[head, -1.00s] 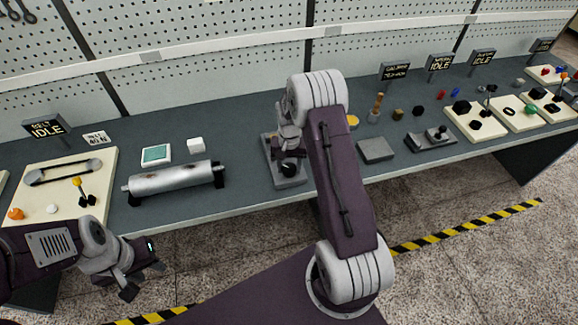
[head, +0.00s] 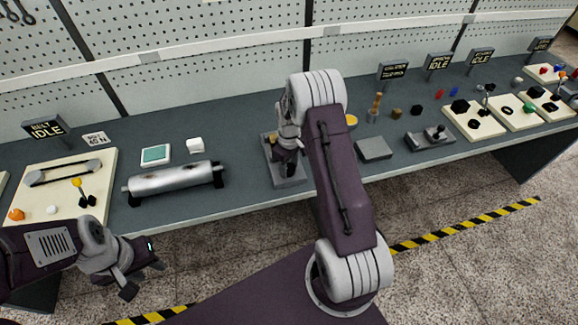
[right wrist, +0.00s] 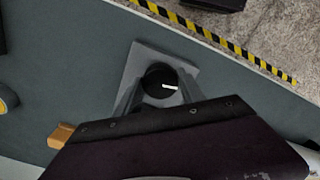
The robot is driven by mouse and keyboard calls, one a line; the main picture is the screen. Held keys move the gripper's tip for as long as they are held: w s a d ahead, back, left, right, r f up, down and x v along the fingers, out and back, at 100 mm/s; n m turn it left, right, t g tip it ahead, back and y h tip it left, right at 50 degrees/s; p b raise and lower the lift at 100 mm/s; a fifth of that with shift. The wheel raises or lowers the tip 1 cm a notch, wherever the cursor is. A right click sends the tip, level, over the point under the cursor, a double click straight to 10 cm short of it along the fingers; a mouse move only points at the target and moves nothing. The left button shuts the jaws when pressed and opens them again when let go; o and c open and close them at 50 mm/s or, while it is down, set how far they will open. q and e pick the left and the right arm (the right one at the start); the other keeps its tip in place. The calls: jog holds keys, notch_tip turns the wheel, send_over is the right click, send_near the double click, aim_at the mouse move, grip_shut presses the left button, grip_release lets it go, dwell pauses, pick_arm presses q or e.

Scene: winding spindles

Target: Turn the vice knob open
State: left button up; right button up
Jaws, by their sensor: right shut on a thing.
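The vice (head: 288,183) is a grey block on the bench, right of the metal roller; its base plate also shows in the right wrist view (right wrist: 187,71). Its round black knob (right wrist: 158,75) has a white mark, which lies nearly level in the right wrist view. My right gripper (head: 288,164) reaches down over the vice and is shut on the knob, with one finger on each side. In the head view the gripper hides most of the knob. My left gripper (head: 146,279) is open and empty in front of the bench, at lower left.
The metal roller (head: 172,179) lies on its stand left of the vice. A grey flat block (head: 374,149) sits right of my right arm.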

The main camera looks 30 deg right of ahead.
jog(key=n, duration=0.4)
jog(key=shift+f+n, duration=0.1)
jog(key=shift+n, duration=0.2)
jog(key=n, duration=0.3)
jog(key=shift+n, duration=0.4)
jog(key=n, duration=0.4)
jog(key=shift+f+n, duration=0.1)
jog(key=shift+n, duration=1.6)
jog(key=o, duration=1.4)
jog(key=shift+c, duration=0.2)
jog(key=shift+w, duration=0.1)
